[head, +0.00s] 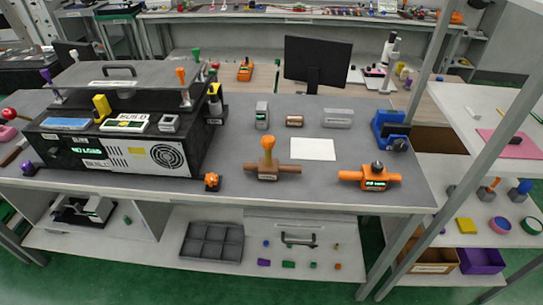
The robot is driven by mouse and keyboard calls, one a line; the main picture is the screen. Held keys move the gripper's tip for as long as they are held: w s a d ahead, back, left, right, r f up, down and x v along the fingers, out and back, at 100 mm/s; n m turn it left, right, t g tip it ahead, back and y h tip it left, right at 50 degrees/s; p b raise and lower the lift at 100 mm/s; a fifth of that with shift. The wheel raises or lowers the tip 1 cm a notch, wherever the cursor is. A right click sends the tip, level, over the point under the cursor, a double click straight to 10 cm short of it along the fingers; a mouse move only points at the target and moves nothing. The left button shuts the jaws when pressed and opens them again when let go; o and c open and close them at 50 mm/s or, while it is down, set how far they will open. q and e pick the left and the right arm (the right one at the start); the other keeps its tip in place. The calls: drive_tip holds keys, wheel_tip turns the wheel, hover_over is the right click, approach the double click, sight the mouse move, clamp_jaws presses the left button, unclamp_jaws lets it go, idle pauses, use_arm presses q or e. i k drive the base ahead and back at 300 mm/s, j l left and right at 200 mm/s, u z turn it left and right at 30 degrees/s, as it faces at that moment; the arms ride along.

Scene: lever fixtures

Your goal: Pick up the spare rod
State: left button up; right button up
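I cannot tell for sure which thing is the spare rod. A short brown cylinder (294,120) lies on the grey bench top, between two grey blocks. A brown fixture (267,173) with a horizontal bar and an upright orange-tipped lever (268,145) stands near the front edge. An orange fixture (374,183) with a black knob and a green display stands to its right. Neither of my grippers is in view.
A large black machine (125,150) with a fan grille fills the bench's left side. A white sheet (313,149) lies flat mid-bench. A blue device (390,130) stands at the right. A grey compartment tray (212,242) and small coloured parts are on the lower shelf. A slanted post (470,150) crosses the right side.

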sight(268, 168)
drive_tip(key=l+u, duration=0.15)
drive_tip(key=l, duration=1.8)
drive_tip(key=i, duration=0.05)
